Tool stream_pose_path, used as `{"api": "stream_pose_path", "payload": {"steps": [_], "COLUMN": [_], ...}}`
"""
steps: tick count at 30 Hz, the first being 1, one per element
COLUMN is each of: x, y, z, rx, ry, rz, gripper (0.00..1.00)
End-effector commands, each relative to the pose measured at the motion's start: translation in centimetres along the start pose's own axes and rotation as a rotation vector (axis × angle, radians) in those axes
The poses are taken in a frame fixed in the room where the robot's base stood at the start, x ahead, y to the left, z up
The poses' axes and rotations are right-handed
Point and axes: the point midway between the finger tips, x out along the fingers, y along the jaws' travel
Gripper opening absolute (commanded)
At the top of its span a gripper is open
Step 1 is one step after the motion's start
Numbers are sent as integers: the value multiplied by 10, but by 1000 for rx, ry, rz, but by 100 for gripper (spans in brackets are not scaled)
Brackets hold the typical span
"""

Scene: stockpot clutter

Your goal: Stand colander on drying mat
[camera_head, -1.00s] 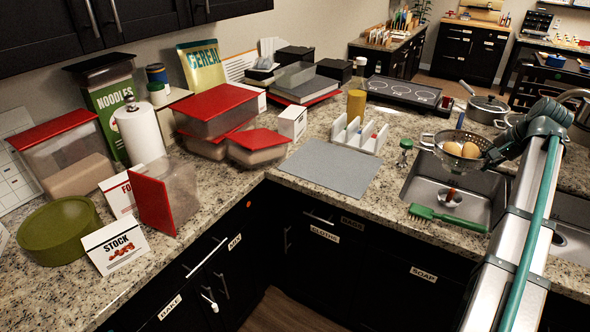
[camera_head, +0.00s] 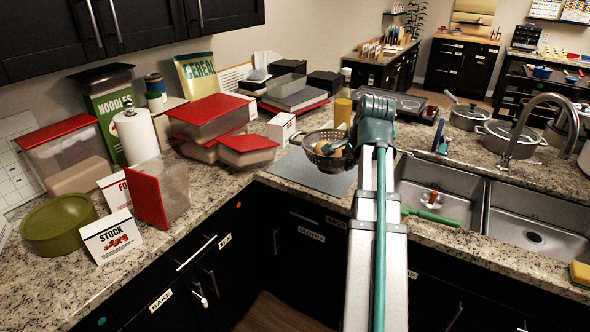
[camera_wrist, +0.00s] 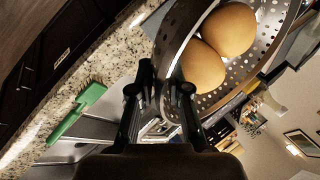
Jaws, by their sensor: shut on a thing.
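The metal colander (camera_head: 312,158) hangs or sits over the grey drying mat (camera_head: 302,177), with brown eggs inside. I cannot tell whether its base touches the mat. In the wrist view the perforated colander (camera_wrist: 208,103) fills the upper right, and two eggs (camera_wrist: 215,45) show in it. My gripper (camera_wrist: 158,98) is shut on the colander at its near side. In the head view my arm and wrist hide the colander's right part and the mat's right part. The gripper's fingertips are hidden there.
The sink (camera_head: 448,192) is to the right, with a green brush (camera_head: 432,215) along its front edge.

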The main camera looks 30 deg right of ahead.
Motion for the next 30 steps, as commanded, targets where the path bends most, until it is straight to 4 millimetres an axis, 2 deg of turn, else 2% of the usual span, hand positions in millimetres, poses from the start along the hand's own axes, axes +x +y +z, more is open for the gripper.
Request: {"api": "stream_pose_path", "payload": {"steps": [11,17,24,30], "x": [6,34,78,116], "y": [-3,-23,-50,-52], "z": [-4,-19,-40,-46], "rx": [90,93,93,93], "ry": [50,51,50,50], "rz": [-1,-2,-2,-2], "gripper": [0,0,0,0]}}
